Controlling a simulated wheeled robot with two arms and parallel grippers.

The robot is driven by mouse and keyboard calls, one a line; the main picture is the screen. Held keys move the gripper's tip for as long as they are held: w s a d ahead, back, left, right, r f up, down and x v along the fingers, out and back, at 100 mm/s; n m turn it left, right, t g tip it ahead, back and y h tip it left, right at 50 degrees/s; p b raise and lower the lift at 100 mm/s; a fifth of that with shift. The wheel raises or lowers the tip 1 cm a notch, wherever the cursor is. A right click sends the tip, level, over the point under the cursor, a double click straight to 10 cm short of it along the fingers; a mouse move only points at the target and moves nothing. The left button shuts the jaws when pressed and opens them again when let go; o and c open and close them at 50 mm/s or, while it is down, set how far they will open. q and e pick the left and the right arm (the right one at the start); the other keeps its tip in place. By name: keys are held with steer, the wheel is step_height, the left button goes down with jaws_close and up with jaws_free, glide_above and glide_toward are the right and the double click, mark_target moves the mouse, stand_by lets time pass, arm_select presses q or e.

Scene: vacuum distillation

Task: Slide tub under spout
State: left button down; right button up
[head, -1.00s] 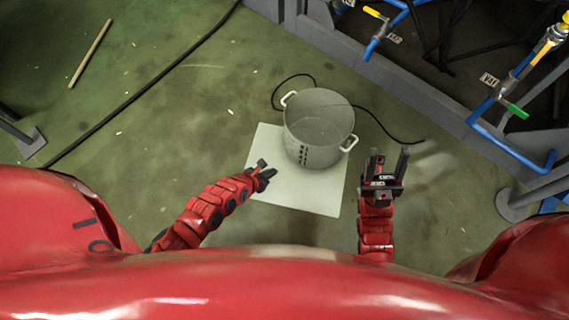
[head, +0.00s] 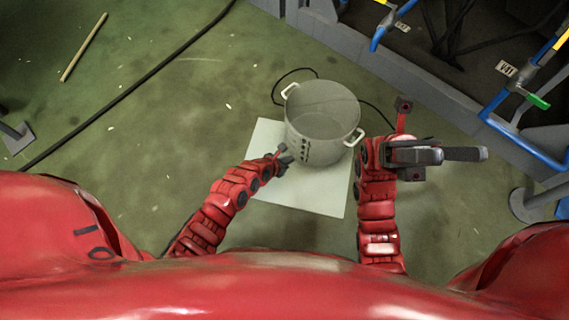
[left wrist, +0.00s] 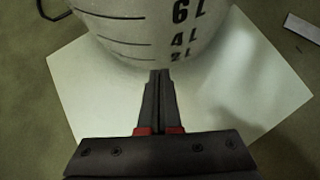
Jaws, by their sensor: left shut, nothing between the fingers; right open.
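The tub (head: 322,112) is a grey, open pot with two white handles, upright at the far part of a white square sheet (head: 318,199) on the floor. My left gripper (head: 285,154) is shut and empty at the tub's near left side, low by its wall. I cannot clearly make out the spout.
Blue pipes with a green-handled valve (head: 537,100) stand at the right, and another blue pipe (head: 380,38) at the top. A grey frame beam (head: 420,92) runs behind the tub. A black cable (head: 130,88) and a wooden stick (head: 84,47) lie on the open floor at left.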

arm_select(q)
steer(key=shift+w+d+b, duration=0.5)
steer(key=shift+w+d, duration=0.05)
steer(key=shift+w, duration=0.35)
arm_select(e)
steer(key=s+d+r+n+t+h, duration=0.2)
steer(key=s+d+n+t+h, duration=0.1)
steer(key=s+n+t+h, duration=0.2)
steer(key=shift+d+h, duration=0.15)
steer(key=shift+h, duration=0.55)
steer(key=shift+r, duration=0.1)
